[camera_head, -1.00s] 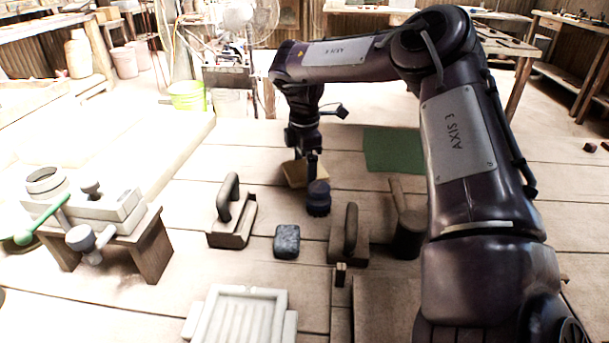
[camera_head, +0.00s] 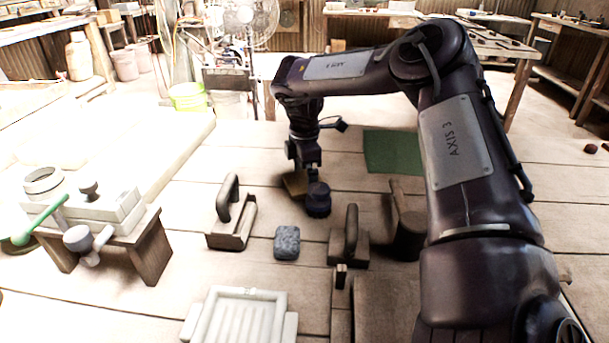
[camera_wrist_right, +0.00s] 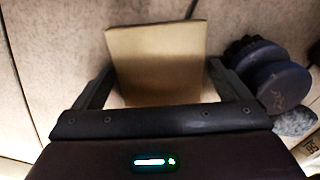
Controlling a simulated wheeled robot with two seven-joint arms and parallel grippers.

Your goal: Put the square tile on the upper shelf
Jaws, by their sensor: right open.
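A flat tan square tile (camera_head: 294,185) lies on the wooden worktop beneath my right gripper (camera_head: 306,168) in the head view, partly hidden by it. In the right wrist view the tile (camera_wrist_right: 155,62) fills the space ahead of and between the two fingers. My right gripper (camera_wrist_right: 160,90) is open, with one finger on each side of the tile's near part. I cannot tell whether the fingers touch it. My left gripper is not in view. I cannot make out an upper shelf for certain.
A dark blue round object (camera_head: 318,199) stands close to the right of the tile. A grey-blue block (camera_head: 287,242), handled tools (camera_head: 232,225) and a pale ridged tray (camera_head: 240,316) lie nearer. A press with a green lever (camera_head: 45,220) stands left. A green mat (camera_head: 393,152) lies right.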

